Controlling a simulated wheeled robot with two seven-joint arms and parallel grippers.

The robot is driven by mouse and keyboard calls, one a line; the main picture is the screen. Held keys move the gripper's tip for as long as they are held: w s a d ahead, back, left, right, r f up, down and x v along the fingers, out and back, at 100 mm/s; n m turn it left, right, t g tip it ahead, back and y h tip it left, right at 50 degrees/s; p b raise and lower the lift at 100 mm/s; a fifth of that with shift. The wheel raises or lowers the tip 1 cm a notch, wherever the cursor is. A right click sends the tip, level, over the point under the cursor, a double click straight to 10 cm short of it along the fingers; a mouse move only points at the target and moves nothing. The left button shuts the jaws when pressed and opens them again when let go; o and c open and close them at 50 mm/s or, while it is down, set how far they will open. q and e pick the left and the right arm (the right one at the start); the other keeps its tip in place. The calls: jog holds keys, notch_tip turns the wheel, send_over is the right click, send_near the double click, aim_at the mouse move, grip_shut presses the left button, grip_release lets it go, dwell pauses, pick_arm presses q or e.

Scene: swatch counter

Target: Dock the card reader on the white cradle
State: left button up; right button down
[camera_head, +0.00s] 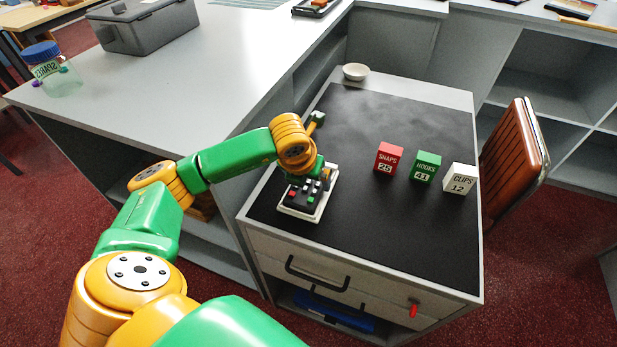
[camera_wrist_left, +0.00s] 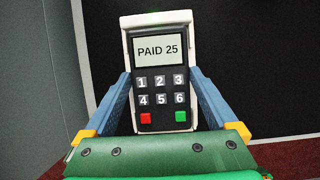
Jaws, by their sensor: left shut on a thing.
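The card reader (camera_head: 303,191) is black, with a red key, a green key and a screen reading PAID 25, clear in the left wrist view (camera_wrist_left: 160,80). It lies over the white cradle (camera_head: 299,213) at the left front of the black counter mat, and the cradle's white edge shows around its top in the left wrist view (camera_wrist_left: 158,18). I cannot tell whether the reader is fully seated. My left gripper (camera_head: 318,183) is shut on the reader, with a blue finger along each side. My right gripper is not in view.
Red (camera_head: 388,158), green (camera_head: 425,167) and white (camera_head: 459,179) labelled boxes stand on the black mat (camera_head: 370,235) to the right. A small bowl (camera_head: 355,72) sits at the back. A brown chair (camera_head: 515,150) is beside the counter. The mat's front is clear.

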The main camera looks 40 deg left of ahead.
pick_arm(q)
jog(key=o, duration=1.4)
jog(key=shift+c, duration=0.2)
jog(key=shift+r, duration=0.1)
jog(key=v, duration=1.2)
jog(key=shift+s, duration=0.15)
